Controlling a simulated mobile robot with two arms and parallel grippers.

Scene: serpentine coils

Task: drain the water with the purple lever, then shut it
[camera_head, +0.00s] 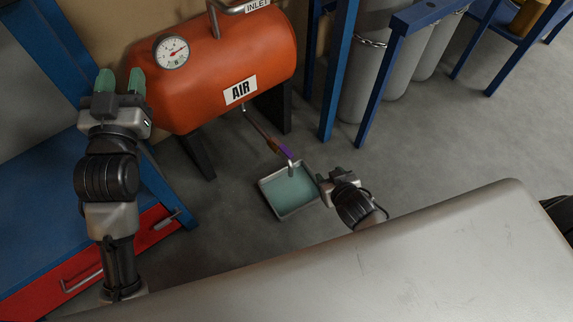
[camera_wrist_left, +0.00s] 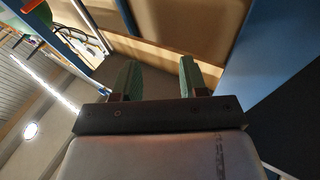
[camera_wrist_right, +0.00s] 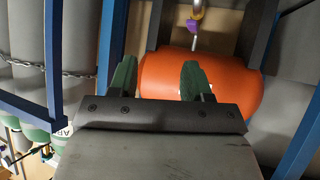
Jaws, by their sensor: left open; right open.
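The purple lever (camera_head: 286,152) sits on the drain pipe (camera_head: 261,131) below the orange air tank (camera_head: 225,75). The lever also shows at the top of the right wrist view (camera_wrist_right: 194,26). A pale spout points down over a shallow tray (camera_head: 267,198), which has a blue-green surface inside; I cannot tell whether water is flowing. My right gripper (camera_head: 330,178) is open and empty, at the tray's right side, to the right of and below the lever. My left gripper (camera_head: 121,82) is open and empty, left of the tank and far from the lever.
A gauge (camera_head: 171,51) is on the tank, whose dark legs (camera_head: 195,153) stand near the drain. Blue posts (camera_head: 338,75) and chained grey cylinders (camera_head: 368,65) stand at the back right. A blue and red cabinet (camera_head: 150,228) is at left.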

